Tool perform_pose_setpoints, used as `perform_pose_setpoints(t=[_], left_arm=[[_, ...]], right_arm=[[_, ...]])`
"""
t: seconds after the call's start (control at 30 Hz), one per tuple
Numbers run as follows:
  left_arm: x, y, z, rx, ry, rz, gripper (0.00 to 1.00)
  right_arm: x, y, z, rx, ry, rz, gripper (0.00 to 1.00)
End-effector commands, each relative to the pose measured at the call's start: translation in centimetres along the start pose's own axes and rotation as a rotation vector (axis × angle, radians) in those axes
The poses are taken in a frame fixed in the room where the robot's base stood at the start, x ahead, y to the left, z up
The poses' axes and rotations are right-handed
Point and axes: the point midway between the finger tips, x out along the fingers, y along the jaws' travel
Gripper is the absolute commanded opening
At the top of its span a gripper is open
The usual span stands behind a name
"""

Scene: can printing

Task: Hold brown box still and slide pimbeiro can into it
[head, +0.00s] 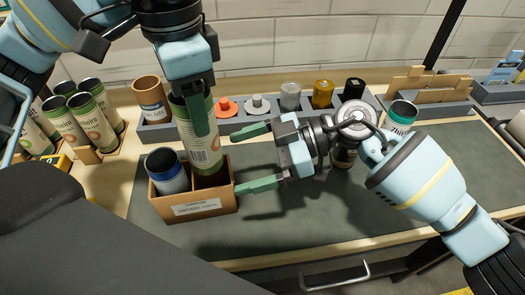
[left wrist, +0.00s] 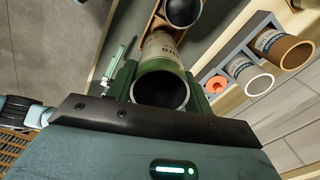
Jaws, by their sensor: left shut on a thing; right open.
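The pimbeiro can (head: 205,150), pale with a green band and dark open top, is upright in my left gripper (head: 199,118). Its lower end is at the right compartment of the brown box (head: 220,203); how deep it sits is hard to tell. In the left wrist view the can's open end (left wrist: 161,89) lies between my left fingers. My right gripper (head: 240,162) is open at the box's right side. Its lower finger is close to the box's front right corner; contact is unclear.
A grey rack (head: 265,123) with colored containers runs along the back. Several green-banded cans (head: 90,120) stand at the left. A teal-topped can (head: 400,115) stands behind my right arm. The dark mat (head: 290,225) is clear in front.

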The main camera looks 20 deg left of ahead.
Motion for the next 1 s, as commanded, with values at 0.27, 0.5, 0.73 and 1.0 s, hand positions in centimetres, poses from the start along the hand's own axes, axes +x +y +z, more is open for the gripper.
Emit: perform_pose_setpoints(t=[0.27, 0.5, 0.73, 1.0], left_arm=[[0.0, 0.0, 0.0, 0.000, 0.000, 0.000, 0.20], [0.0, 0.0, 0.0, 0.000, 0.000, 0.000, 0.20], [0.0, 0.0, 0.0, 0.000, 0.000, 0.000, 0.20], [0.0, 0.0, 0.0, 0.000, 0.000, 0.000, 0.20]], right_arm=[[4.9, 0.0, 0.0, 0.001, 0.002, -0.002, 0.97], [7.8, 0.0, 0.0, 0.002, 0.002, 0.000, 0.97], [8.7, 0.0, 0.0, 0.001, 0.000, 0.002, 0.97], [8.8, 0.0, 0.0, 0.001, 0.000, 0.001, 0.93]])
